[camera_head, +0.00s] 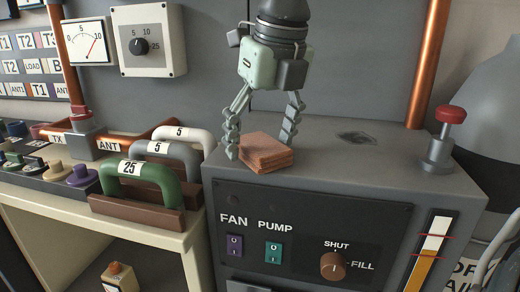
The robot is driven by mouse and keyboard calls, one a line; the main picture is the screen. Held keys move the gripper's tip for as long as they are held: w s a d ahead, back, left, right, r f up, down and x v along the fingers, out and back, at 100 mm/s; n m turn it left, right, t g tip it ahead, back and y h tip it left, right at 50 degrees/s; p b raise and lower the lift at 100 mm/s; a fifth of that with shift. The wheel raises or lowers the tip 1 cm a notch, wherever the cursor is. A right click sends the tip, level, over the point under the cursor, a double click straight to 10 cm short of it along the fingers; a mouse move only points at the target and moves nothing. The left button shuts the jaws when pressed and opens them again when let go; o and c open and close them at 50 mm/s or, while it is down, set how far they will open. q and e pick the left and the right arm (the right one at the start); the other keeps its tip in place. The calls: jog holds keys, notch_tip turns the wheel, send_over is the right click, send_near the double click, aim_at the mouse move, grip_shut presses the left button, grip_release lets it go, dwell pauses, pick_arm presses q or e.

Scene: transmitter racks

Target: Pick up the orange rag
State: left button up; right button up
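The orange rag (267,154) is a folded, stacked square lying on top of the grey cabinet (360,170), near its front left edge. My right gripper (260,143) points down over it from above. Its two fingers are spread wide, one at the rag's left side and one at its back right. I cannot tell whether the fingertips touch the rag. My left gripper is not in view.
A red-capped knob on a post (444,137) stands at the cabinet's right. A dark stain (357,138) marks the otherwise clear top. Green (140,177), grey and white handles stand at the left. Copper pipes (427,65) rise behind.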

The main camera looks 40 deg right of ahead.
aim_at(256, 140)
jog(key=c, duration=0.9)
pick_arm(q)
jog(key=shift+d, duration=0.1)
pick_arm(e)
jog(key=shift+c, duration=0.2)
jog(key=shift+r, duration=0.15)
jog(key=shift+r, duration=0.2)
notch_tip(256, 140, up, 4)
jog(key=shift+f, duration=0.1)
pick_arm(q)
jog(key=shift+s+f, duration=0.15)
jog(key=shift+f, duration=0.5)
pick_arm(e)
jog(key=w+a+r, duration=0.6)
jog(key=w+a, duration=0.1)
jog(key=a, duration=0.2)
jog(key=shift+w+r, duration=0.15)
jog(key=shift+r, duration=0.1)
